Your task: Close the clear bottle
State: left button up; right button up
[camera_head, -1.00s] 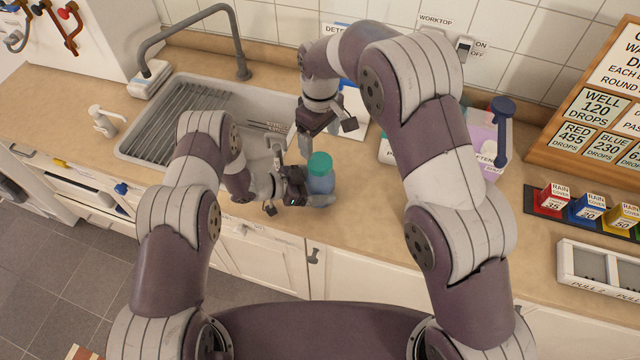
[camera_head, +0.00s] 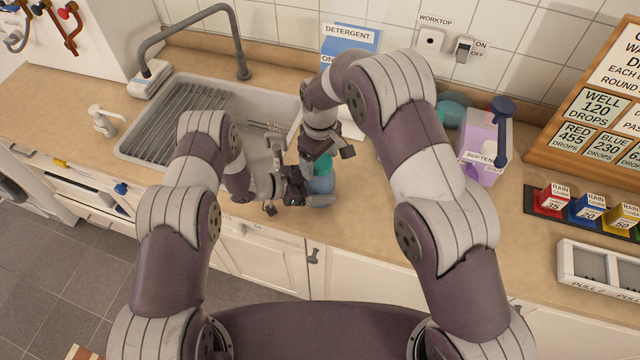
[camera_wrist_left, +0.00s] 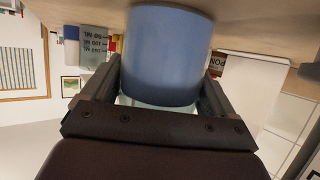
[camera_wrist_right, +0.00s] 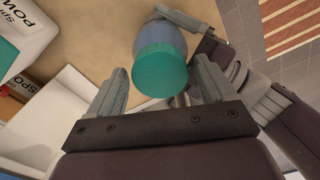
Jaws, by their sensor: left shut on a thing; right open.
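My left gripper (camera_head: 308,194) is shut on the bottle from the side, low down. My right gripper (camera_head: 314,160) is above the bottle, pointing down and open. In the right wrist view the teal cap (camera_wrist_right: 160,73) lies between and just beyond the fingertips. I cannot tell whether the cap is tight.
The sink (camera_head: 275,95) is to the left. A blue detergent box (camera_head: 348,42) stands at the back wall. A lilac softener container (camera_head: 484,145) and a teal round item (camera_head: 452,110) are at the right. The worktop right of the bottle is clear.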

jog(key=shift+c, duration=0.3)
jog(key=c, duration=1)
jog(key=m, duration=0.6)
jog(key=shift+m, duration=0.4)
jog(key=m, duration=0.7)
jog(key=shift+m, duration=0.4)
jog(key=o, duration=1.1)
jog(key=shift+o, duration=0.2)
jog(key=shift+r, duration=2.25)
